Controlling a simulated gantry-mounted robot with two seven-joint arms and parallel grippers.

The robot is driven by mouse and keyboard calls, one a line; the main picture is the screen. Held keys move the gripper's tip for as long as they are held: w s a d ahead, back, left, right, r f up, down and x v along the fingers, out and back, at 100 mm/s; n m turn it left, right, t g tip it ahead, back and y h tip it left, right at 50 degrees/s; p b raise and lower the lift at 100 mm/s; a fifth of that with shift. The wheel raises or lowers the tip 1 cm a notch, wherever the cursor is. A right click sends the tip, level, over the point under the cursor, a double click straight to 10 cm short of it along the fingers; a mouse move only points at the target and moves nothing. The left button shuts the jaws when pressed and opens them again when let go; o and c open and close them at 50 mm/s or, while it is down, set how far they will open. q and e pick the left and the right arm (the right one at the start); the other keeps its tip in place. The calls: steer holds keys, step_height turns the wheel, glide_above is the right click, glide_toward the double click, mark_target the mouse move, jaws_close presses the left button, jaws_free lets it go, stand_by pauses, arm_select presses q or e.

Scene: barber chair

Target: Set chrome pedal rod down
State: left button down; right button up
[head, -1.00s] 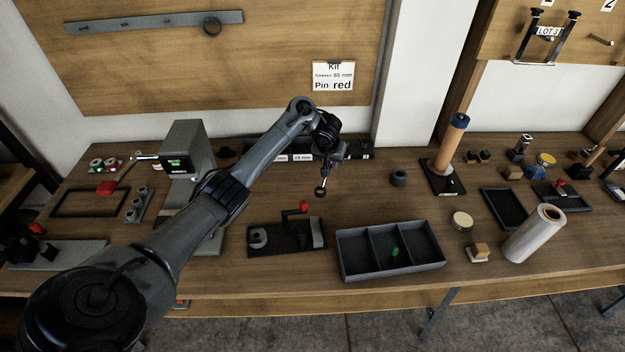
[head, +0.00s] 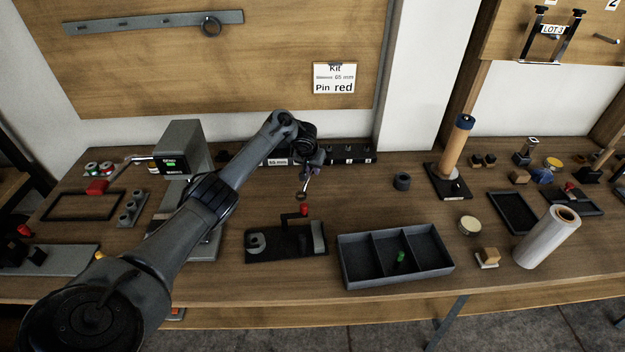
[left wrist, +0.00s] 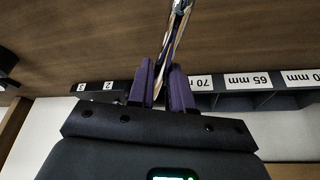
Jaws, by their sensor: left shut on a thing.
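My left gripper (head: 312,170) is above the back middle of the wooden bench. It is shut on the chrome pedal rod (head: 305,186), which hangs tilted below it, its lower end over the bench behind a black fixture. Whether the rod touches anything cannot be told. My right gripper is not in view.
The black fixture (head: 265,252) with a red-topped pin is below the rod. A grey three-part tray (head: 345,265) holding a green piece stands to its right. A labelled black rack (head: 340,155) lies along the back.

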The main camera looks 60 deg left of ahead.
mark_target(313, 184)
arm_select(q)
steer(key=shift+f+b, duration=0.9)
steer(key=shift+f, duration=1.15)
steer(key=c, duration=1)
jaws_free()
steer(key=shift+f, duration=0.1)
steer(key=shift+c, duration=0.2)
steer(key=p+v, duration=0.5)
steer(key=v, duration=0.5)
steer(key=shift+r, duration=0.35)
steer(key=shift+p+v, duration=0.35)
steer(key=shift+v, duration=0.45)
